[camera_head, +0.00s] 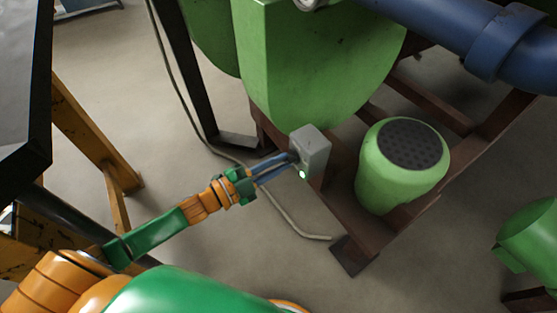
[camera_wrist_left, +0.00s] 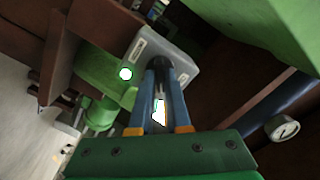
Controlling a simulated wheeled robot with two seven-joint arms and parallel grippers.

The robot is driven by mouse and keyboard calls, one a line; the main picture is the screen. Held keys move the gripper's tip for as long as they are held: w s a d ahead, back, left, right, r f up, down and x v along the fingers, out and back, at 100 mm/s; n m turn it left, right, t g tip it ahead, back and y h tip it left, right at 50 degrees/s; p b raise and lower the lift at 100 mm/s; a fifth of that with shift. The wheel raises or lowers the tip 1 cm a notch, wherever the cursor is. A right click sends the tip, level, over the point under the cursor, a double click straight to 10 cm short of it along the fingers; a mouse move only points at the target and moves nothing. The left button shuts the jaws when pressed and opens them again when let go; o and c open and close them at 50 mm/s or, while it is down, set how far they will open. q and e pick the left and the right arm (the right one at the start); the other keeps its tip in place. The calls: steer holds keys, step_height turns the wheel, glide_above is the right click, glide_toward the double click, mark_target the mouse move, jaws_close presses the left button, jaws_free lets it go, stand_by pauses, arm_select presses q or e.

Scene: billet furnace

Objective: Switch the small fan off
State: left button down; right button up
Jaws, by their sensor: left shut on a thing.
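A small grey switch box (camera_head: 313,150) is mounted on the brown frame below the large green housing. A lit green lamp (camera_head: 303,174) shows on its lower face. The box (camera_wrist_left: 185,62) and the lamp (camera_wrist_left: 125,73) also show in the left wrist view. My left gripper (camera_head: 292,160) reaches the face of the box, its blue fingers shut on a small switch part there. The fingers mostly hide that part, so its position cannot be told. A green rounded unit with a dark perforated top (camera_head: 413,145), perhaps the small fan, stands right of the box. My right gripper is not in view.
The large green housing (camera_head: 310,70) hangs just above the box. A blue pipe (camera_head: 440,30) crosses the upper right. A grey cable (camera_head: 285,215) runs over the floor beneath my arm. Yellow-black legs (camera_head: 95,135) stand at left. The floor at lower centre is clear.

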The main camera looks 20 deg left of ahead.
arm_select(q)
steer(key=n+p, duration=0.1)
steer(key=n, duration=0.2)
steer(key=shift+r+n+p, duration=0.1)
steer(key=shift+n+p, duration=0.2)
steer(key=shift+p, duration=0.05)
steer(key=n+p, duration=0.1)
steer(key=n, duration=0.1)
steer(key=shift+n, duration=1.4)
steer(key=shift+n+p, duration=0.4)
steer(key=shift+n, duration=0.4)
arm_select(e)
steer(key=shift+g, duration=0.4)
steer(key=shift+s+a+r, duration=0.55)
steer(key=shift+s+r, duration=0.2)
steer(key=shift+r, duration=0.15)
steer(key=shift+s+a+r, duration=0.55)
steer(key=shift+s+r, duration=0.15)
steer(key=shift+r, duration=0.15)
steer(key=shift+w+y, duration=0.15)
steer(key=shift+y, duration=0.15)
arm_select(q)
steer(key=c, duration=0.9)
jaws_free()
